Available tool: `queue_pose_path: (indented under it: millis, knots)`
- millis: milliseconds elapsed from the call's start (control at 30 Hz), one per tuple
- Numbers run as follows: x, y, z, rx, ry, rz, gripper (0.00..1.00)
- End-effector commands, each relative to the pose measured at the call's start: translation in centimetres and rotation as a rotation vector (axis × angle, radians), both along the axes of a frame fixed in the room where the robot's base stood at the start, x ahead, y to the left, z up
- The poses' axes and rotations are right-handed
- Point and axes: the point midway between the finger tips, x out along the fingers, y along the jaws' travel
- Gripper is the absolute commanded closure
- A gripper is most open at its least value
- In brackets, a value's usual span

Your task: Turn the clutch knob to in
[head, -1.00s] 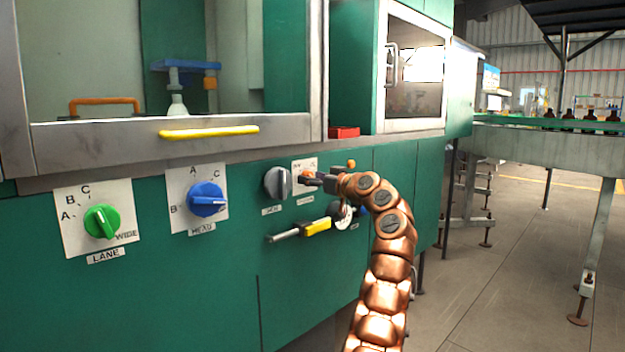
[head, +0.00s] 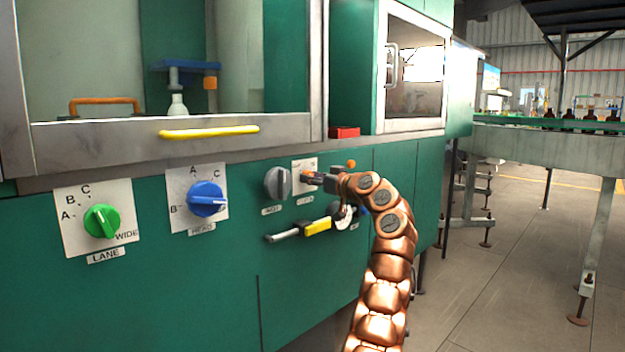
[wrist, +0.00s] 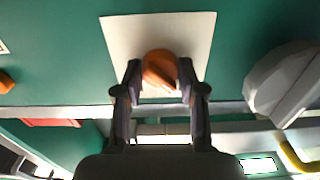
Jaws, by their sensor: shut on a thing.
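The clutch knob looks to be the small orange knob (wrist: 160,70) on a white plate (wrist: 120,35), in the middle of the wrist view. My gripper (wrist: 160,88) is shut on it, with one finger on each side. In the head view my gripper (head: 318,180) reaches the small white plate (head: 304,165) from the right, and only a bit of the orange knob (head: 307,174) shows there. The marks on this plate cannot be read in either view, so the knob's setting cannot be told.
A grey knob (head: 277,183) sits just left of the plate. A blue HEAD knob (head: 206,200) and a green LANE knob (head: 101,222) are further left. A red block (head: 344,132) is on the ledge above.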

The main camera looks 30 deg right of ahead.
Motion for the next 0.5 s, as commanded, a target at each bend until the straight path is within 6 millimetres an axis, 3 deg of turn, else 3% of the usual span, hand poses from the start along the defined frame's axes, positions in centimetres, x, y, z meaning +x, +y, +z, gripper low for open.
queue_pose_path:
  millis: [500]
  knots:
    - [-0.16, 0.06, 0.16, 0.212, 0.044, 0.001, 0.95]
